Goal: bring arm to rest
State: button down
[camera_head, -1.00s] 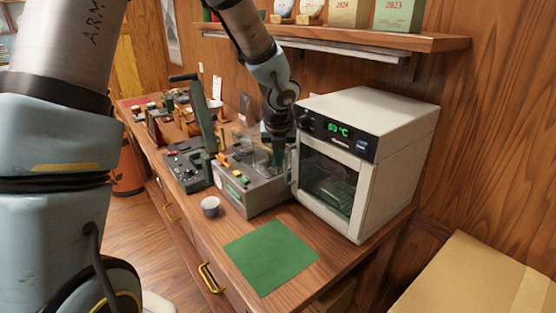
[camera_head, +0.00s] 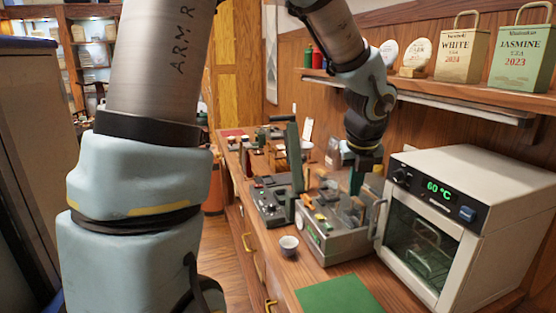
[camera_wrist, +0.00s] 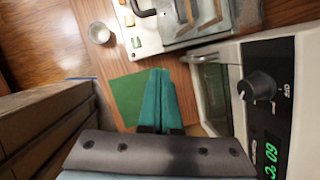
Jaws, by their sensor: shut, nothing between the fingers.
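My arm reaches over the counter from above in the head view. My gripper (camera_head: 356,183) points down, in front of the wall and over the right part of the grey machine (camera_head: 345,243), just left of the oven (camera_head: 465,225). In the wrist view its teal fingers (camera_wrist: 160,72) lie together, shut with nothing between them. The green mat (camera_wrist: 127,97) shows beyond and left of the fingers there. The oven (camera_wrist: 270,90) stands close to their right.
A small white cup (camera_head: 288,246) stands left of the grey machine. A black device (camera_head: 270,203) with an upright green lever stands farther left. A wall shelf (camera_head: 450,98) with tea packages overhangs the counter. The green mat (camera_head: 338,296) is bare.

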jog(key=s+a+f+m+b, duration=0.1)
jog(key=a+f+m, duration=0.2)
jog(key=a+m, duration=0.6)
jog(key=s+a+f+m+g+b, duration=0.1)
jog(key=s+a+f+m, duration=0.1)
jog(key=a+m, duration=0.8)
jog(key=s+a+f+m+g+y+b, duration=0.1)
jog(key=a+f+m, duration=0.3)
jog(key=a+m, duration=0.5)
jog(key=s+m, duration=0.1)
jog(key=m, duration=0.7)
jog(key=shift+a+f+b, duration=0.15)
jog(key=shift+f+b, duration=0.15)
jog(key=shift+b, duration=0.1)
jog(key=c, duration=1.6)
grip_release()
